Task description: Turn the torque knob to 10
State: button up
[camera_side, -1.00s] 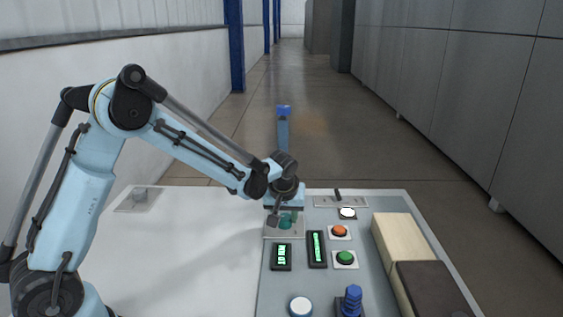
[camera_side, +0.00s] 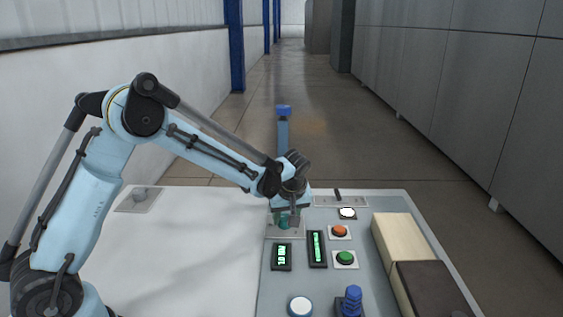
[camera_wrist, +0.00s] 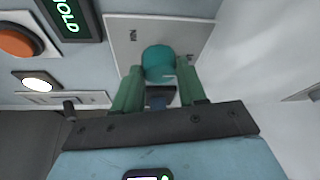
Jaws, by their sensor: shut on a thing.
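The torque knob is a teal round knob on a light plate; it shows in the wrist view (camera_wrist: 158,62) and partly below my gripper in the side view (camera_side: 284,222). Printed marks on its plate (camera_wrist: 124,30) are partly visible and I cannot read the setting. My gripper (camera_wrist: 160,73) has its two green fingers on either side of the knob, shut on it. In the side view my gripper (camera_side: 287,220) is over the knob plate at the far left of the panel. A small green-lit display (camera_side: 281,256) sits before it, its text too small to read surely.
A long display (camera_side: 317,248) reads HOLD in the wrist view (camera_wrist: 68,17). Orange (camera_side: 339,231), green (camera_side: 345,258) and white (camera_side: 347,213) buttons, a lever plate (camera_side: 340,200) and a blue knob (camera_side: 351,300) share the panel. The white table at left is mostly clear.

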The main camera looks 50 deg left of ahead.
jog(key=o, duration=1.1)
jog(key=shift+c, duration=0.2)
jog(key=v, duration=1.2)
jog(key=shift+s, duration=0.15)
jog(key=s+d+m+t+h, duration=0.1)
jog(key=s+m+t+h, duration=0.3)
jog(key=s+m, duration=0.8)
jog(key=s+t, duration=0.1)
jog(key=s, duration=0.4)
jog(key=shift+d+r, duration=0.25)
jog(key=shift+d, duration=0.1)
